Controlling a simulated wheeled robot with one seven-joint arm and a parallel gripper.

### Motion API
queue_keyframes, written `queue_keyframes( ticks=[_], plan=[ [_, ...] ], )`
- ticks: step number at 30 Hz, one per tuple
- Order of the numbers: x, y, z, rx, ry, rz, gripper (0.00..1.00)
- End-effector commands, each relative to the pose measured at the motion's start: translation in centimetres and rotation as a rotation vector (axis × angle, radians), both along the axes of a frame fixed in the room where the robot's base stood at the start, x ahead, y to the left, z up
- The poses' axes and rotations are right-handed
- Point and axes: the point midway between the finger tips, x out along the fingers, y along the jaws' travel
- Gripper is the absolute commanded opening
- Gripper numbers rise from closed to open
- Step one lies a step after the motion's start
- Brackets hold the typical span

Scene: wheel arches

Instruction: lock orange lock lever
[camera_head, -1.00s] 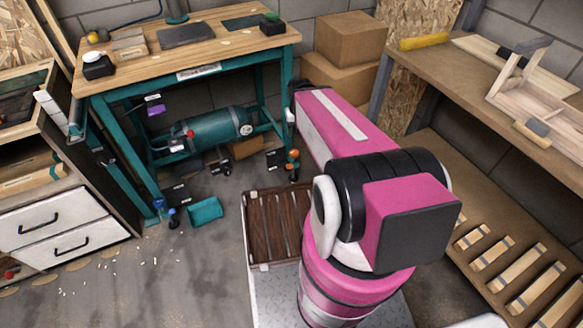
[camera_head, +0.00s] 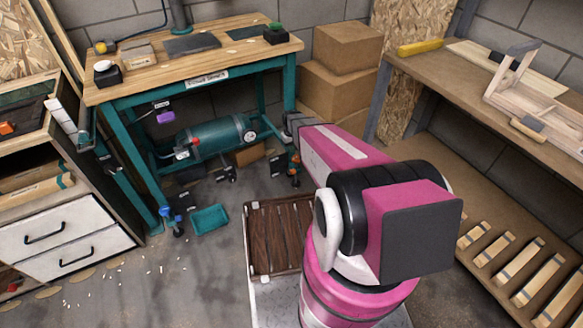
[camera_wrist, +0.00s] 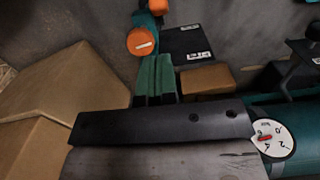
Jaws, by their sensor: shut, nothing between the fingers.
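The orange lock lever (camera_head: 295,160) shows small in the head view, low by the workbench's right leg. In the wrist view an orange round part with a white mark (camera_wrist: 142,43) sits on a teal bracket, with more orange above it; I cannot tell how the lever is set. My gripper (camera_wrist: 153,60) shows in the wrist view as two green fingers close together, shut and empty. Their tips point toward the orange part, just below it in the picture; I cannot tell whether they touch. In the head view my pink arm reaches toward the bench's right leg and hides the gripper.
The teal-legged workbench (camera_head: 205,80) stands over a teal tank (camera_head: 215,135). A blue lever (camera_head: 166,211) is at its left leg, beside a teal tray (camera_head: 209,219). Cardboard boxes (camera_head: 335,90) stand right of the bench. Floor at front left is mostly clear.

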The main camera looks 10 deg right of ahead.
Motion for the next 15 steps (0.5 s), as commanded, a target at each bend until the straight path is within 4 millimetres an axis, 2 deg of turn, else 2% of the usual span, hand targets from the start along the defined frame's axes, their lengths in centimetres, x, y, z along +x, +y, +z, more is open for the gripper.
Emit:
queue_keyframes(
  ticks=[1,4,15],
  plan=[
    [1.1,0.0,-1.4,0.000,0.003,0.011,0.00],
    [1.7,-0.1,-2.5,0.000,0.005,0.026,0.00],
    [1.8,-0.1,-2.9,0.000,0.005,0.033,0.00]
  ],
)
